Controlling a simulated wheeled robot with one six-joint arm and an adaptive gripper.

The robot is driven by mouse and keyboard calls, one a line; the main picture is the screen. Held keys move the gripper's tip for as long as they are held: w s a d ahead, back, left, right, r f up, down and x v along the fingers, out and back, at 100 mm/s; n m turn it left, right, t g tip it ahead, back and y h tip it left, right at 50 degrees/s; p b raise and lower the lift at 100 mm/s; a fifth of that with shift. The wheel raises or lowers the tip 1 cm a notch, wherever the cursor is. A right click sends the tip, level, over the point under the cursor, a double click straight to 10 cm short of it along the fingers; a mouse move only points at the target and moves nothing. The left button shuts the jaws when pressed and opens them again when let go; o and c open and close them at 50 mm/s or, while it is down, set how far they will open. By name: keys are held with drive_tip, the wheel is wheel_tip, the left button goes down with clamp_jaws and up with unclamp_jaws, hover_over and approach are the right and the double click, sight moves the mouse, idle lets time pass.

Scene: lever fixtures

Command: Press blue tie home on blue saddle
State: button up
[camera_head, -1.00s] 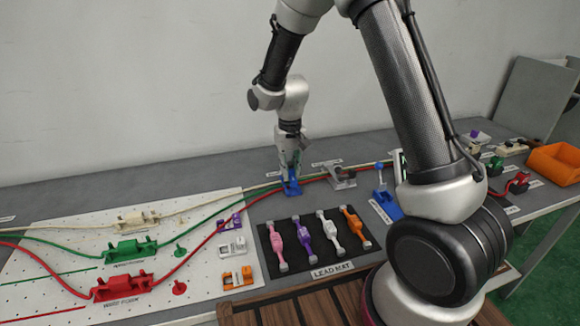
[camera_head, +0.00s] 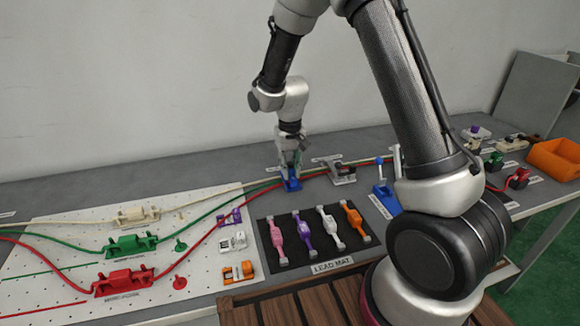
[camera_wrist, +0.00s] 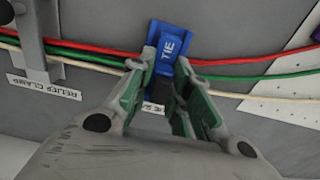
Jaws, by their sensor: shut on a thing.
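In the wrist view a blue tie (camera_wrist: 169,48), marked TIE, lies over the red, green and cream leads. A blue saddle (camera_wrist: 156,28) shows around its edges, beneath it. My gripper (camera_wrist: 157,75) has its green-padded fingers shut on the near end of the tie, where a dark part shows between the pads. In the head view my gripper (camera_head: 290,168) points down onto the small blue saddle (camera_head: 292,187) at the back of the bench. The fingers hide most of the tie there. I cannot tell whether the tie is fully seated.
A grey relief clamp (camera_head: 341,174) stands just right of the saddle, close to my fingers. A blue lever fixture (camera_head: 386,195) is farther right. The lead mat (camera_head: 323,258) holds several coloured pieces in front. The pegboard (camera_head: 60,262) with the red, green and cream forks lies left.

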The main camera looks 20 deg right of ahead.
drive_tip(key=o, duration=0.8)
drive_tip(key=shift+o, duration=0.6)
drive_tip(key=o, duration=0.4)
drive_tip(key=shift+r, duration=0.15)
drive_tip(key=shift+r, duration=3.35)
